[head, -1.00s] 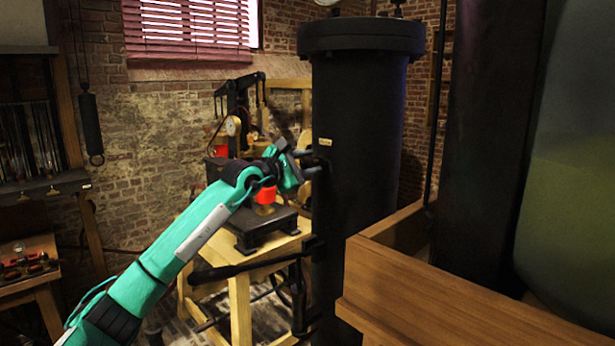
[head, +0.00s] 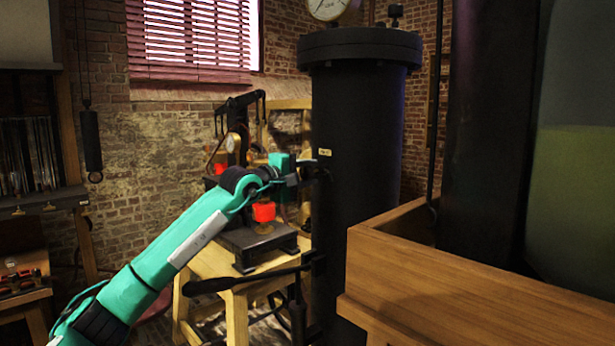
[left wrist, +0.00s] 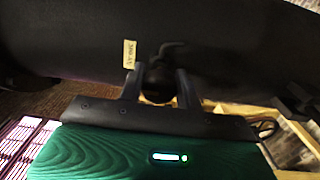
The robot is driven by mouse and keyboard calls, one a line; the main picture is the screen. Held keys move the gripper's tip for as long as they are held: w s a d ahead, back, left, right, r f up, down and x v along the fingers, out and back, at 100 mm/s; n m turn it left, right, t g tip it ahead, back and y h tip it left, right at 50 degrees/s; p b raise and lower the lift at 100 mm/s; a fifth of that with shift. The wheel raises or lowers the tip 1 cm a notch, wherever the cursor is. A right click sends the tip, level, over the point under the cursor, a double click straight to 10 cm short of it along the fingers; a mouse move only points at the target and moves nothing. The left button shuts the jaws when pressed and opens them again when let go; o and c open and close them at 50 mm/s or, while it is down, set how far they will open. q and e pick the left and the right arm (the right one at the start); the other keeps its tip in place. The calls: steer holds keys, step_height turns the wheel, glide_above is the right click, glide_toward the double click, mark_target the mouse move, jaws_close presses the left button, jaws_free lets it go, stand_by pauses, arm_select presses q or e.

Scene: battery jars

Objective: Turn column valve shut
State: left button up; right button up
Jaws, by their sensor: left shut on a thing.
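The tall black column (head: 360,150) stands in the middle of the head view, with a flanged top and a small pale tag (head: 325,152) on its left side. My left gripper (head: 318,177) reaches the column's left side just below the tag. In the left wrist view the two fingers (left wrist: 159,88) sit on either side of a dark round valve part (left wrist: 158,82) close to the column wall, and are shut on it. A thin dark curved piece (left wrist: 172,46) shows beyond it. The tag (left wrist: 129,54) is beside the fingers. My right gripper is not in view.
A wooden-sided box (head: 460,290) fills the lower right. A wooden stand (head: 235,300) with a black apparatus and a red part is behind my left arm. A black lever (head: 235,281) juts left from the column. A gauge (head: 327,8) tops the column.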

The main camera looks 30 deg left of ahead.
arm_select(q)
steer(key=shift+f, duration=0.1)
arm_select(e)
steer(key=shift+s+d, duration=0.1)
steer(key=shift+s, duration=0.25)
arm_select(q)
steer(key=o, duration=0.9)
steer(key=shift+o, duration=0.2)
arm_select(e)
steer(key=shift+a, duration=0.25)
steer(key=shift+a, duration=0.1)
arm_select(q)
steer(key=shift+s+a, duration=0.1)
steer(key=shift+s, duration=0.1)
steer(key=b+v, duration=0.4)
steer(key=v, duration=0.9)
steer(key=shift+s+b, duration=0.2)
steer(key=shift+b, duration=0.15)
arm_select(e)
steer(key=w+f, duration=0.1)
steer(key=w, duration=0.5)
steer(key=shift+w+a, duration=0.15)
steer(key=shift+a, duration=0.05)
